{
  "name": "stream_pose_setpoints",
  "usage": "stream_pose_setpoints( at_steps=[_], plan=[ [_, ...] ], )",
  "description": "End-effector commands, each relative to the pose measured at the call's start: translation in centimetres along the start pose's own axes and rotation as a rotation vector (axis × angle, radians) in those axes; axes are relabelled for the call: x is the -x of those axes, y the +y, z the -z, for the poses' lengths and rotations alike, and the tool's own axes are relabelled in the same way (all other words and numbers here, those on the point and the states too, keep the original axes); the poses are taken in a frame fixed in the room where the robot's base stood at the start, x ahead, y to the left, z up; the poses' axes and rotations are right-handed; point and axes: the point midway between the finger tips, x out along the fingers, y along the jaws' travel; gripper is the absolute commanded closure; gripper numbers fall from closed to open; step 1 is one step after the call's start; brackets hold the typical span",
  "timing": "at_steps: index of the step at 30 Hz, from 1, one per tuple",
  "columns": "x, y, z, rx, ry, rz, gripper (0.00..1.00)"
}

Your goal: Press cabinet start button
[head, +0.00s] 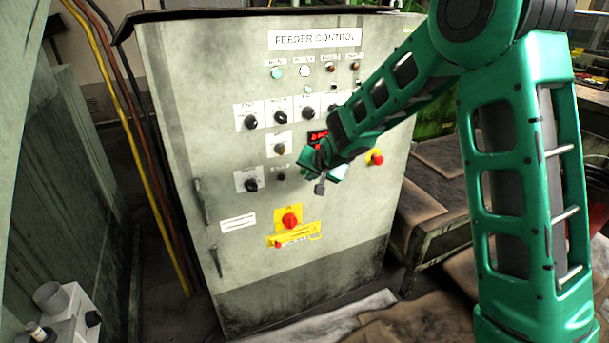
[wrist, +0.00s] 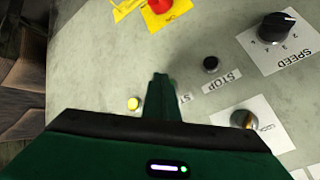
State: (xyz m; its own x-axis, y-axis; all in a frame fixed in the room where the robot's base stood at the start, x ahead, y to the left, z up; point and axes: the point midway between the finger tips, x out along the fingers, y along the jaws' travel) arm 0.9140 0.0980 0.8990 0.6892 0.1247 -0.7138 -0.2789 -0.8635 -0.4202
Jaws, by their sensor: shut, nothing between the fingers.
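The grey feeder control cabinet (head: 240,90) stands in front of me. My gripper (head: 320,187) is shut and empty, at the lower middle of its panel. In the wrist view, where the panel appears turned over, the shut fingers (wrist: 160,80) cover part of a label starting "ST" (wrist: 184,98). The start button itself is not visible and seems hidden behind the fingers. Whether the fingertips touch the panel cannot be told. A black stop button (wrist: 210,63) with its STOP label is just right of the fingers; it also shows in the head view (head: 281,177).
Near the fingers are a speed knob (wrist: 278,27), a key switch (wrist: 243,119) and a small yellow round part (wrist: 133,103). A red emergency stop (head: 375,157) sits right of my gripper. A red-and-yellow main switch (head: 290,220) is below. A worn table stands right of the cabinet.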

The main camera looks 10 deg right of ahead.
Motion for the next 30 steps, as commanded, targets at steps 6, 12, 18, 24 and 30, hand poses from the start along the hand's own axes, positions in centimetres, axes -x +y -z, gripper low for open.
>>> stream_pose_setpoints(
  at_steps=[6, 12, 18, 24, 30],
  plan=[
    [0.3, 0.2, -0.3, 0.0, -0.001, -0.001, 1.0],
    [0.3, 0.3, -0.3, 0.0, -0.001, -0.001, 1.0],
    [1.3, 0.9, -0.9, 0.0, 0.0, 0.0, 1.0],
    [2.5, 1.8, -1.8, 0.0, -0.001, -0.001, 1.0],
    [3.5, 2.5, -2.6, 0.0, 0.0, 0.0, 1.0]
  ],
)
